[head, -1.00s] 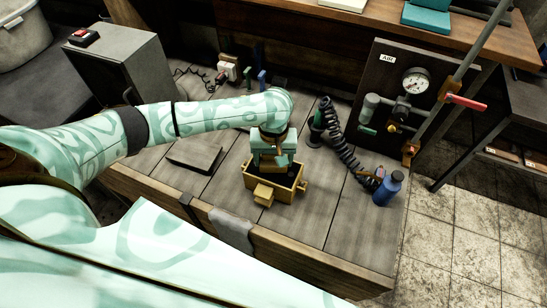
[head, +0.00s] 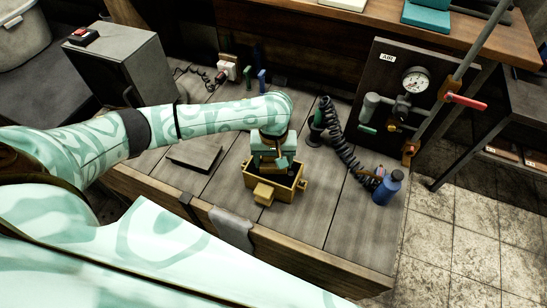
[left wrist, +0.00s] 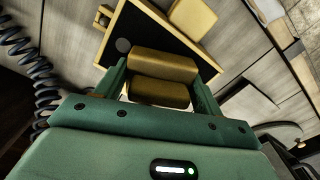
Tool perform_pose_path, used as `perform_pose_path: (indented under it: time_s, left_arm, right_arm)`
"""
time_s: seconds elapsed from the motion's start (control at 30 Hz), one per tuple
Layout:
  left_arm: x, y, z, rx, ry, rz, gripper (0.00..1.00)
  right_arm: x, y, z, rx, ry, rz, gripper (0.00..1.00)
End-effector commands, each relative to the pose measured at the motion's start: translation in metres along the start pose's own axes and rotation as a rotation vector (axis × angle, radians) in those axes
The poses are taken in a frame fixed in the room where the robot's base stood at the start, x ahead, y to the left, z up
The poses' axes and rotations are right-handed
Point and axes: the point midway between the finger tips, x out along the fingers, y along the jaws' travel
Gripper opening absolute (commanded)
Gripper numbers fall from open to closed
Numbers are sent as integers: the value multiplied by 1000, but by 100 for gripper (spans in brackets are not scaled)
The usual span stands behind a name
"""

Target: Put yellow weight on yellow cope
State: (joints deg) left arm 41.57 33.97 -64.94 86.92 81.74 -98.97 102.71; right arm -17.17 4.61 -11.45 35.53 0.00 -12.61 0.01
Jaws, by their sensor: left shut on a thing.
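The yellow cope (head: 287,194) is an open box with a dark inside, standing on the wooden bench top. It also shows in the left wrist view (left wrist: 154,12), beyond the fingers. My left gripper (head: 272,164) points down over the cope's opening. In the left wrist view the left gripper (left wrist: 160,82) is shut on the yellow weight (left wrist: 163,66), whose two rounded yellow parts lie between the green fingers. The weight is mostly hidden in the head view. I cannot tell whether it touches the cope. My right gripper is out of view.
A flat dark plate (head: 194,156) lies left of the cope. A black coiled hose (head: 338,138) and a blue bottle (head: 388,187) are to the right. A grey cloth (head: 231,229) hangs over the front edge. Bare bench lies around the cope.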

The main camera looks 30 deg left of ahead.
Motion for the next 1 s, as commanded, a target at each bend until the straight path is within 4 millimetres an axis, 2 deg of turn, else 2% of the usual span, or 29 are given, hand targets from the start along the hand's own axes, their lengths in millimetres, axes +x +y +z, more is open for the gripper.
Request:
perform_pose_path:
  time_s: [0.03,0.1,0.37,0.47,0.57,0.9,1.0]
  left_arm:
    - [-1,1,-1,0,2,2,74]
    - [-1,1,-1,0,2,2,93]
    - [1,0,1,0,-1,-1,93]
    - [-5,0,0,0,0,0,93]
    - [-20,0,0,1,2,1,93]
    - [-112,0,-1,2,4,2,93]
    - [-134,0,-1,2,5,3,93]
  right_arm:
    - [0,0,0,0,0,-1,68]
    - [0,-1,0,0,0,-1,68]
    - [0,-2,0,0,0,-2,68]
    - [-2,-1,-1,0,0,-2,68]
    - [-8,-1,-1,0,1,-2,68]
    - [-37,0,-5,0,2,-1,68]
    - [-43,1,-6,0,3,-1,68]
